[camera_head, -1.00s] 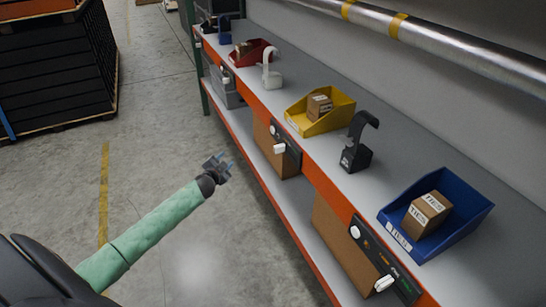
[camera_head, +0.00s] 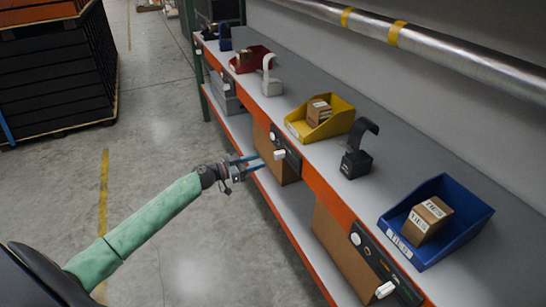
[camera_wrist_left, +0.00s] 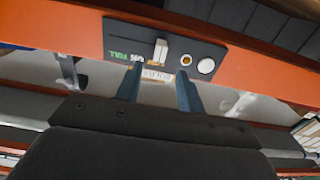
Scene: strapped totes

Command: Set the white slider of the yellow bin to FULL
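The yellow bin (camera_head: 337,128) stands on the upper shelf with a brown box in it. Below it, on the orange shelf edge, is a dark panel (camera_head: 289,146) with a white slider (camera_head: 280,155). In the left wrist view the panel (camera_wrist_left: 118,38) appears upside down; the white slider (camera_wrist_left: 160,50) stands near its middle, to the right of green lettering that looks like FULL. My left gripper (camera_head: 259,159) is open in front of the panel. In the wrist view its fingers (camera_wrist_left: 158,92) are spread, with the slider just beyond them, apparently untouched. My right gripper is out of view.
A blue bin (camera_head: 468,212) stands to the right, with another panel and white slider (camera_head: 385,290) below it. A black hooked stand (camera_head: 356,162) and a red bin (camera_head: 243,66) flank the yellow bin.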

